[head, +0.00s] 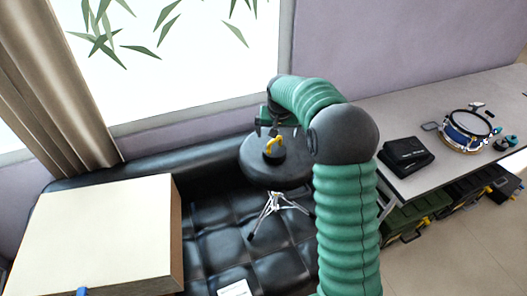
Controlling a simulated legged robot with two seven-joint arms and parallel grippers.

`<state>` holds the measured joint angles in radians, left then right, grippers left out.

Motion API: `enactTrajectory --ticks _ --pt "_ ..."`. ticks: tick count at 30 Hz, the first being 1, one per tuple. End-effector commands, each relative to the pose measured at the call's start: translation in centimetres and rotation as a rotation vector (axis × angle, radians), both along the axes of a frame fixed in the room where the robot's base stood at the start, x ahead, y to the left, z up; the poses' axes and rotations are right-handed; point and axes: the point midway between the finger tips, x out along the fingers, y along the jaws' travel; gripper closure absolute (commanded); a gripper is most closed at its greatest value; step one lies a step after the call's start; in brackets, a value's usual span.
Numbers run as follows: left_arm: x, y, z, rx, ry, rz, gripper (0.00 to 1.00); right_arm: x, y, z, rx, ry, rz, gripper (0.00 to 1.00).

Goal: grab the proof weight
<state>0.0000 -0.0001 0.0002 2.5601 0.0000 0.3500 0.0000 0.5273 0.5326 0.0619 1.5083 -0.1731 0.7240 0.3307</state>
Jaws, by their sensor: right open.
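What looks like the proof weight (273,155), a small dark object with a yellow handle, sits on a round black stool seat (258,172) near the middle of the head view. My right arm, green and ribbed, comes up from the bottom and bends over to the left. My right gripper (267,131) is open, at the upper edge of the seat, just above the yellow handle in the picture. I cannot tell whether it touches the handle. My left gripper is not in view.
A large pale box (95,235) stands at left on a black tufted couch (215,235). A grey table (410,178) at right bears a black case (405,155) and a blue drum (466,130). Dark bins (408,220) stand under it. A window and curtain are behind.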

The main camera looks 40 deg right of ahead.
Motion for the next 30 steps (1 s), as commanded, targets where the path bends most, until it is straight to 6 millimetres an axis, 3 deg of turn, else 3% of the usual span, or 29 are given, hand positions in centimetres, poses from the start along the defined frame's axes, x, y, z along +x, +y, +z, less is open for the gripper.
enactTrajectory --ticks 7,16,21,30 --pt "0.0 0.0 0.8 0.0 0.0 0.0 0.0 1.9 -1.3 -6.1 0.0 0.005 0.002 0.0" --pt "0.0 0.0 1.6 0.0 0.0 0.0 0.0 3.1 -1.9 -9.7 -0.001 0.002 0.003 0.0" --pt "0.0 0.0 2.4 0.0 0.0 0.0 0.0 4.0 -2.4 -12.8 0.0 0.002 0.003 0.0" --pt "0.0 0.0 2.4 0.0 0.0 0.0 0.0 4.3 -2.6 -13.7 -0.002 0.0 0.003 0.02"
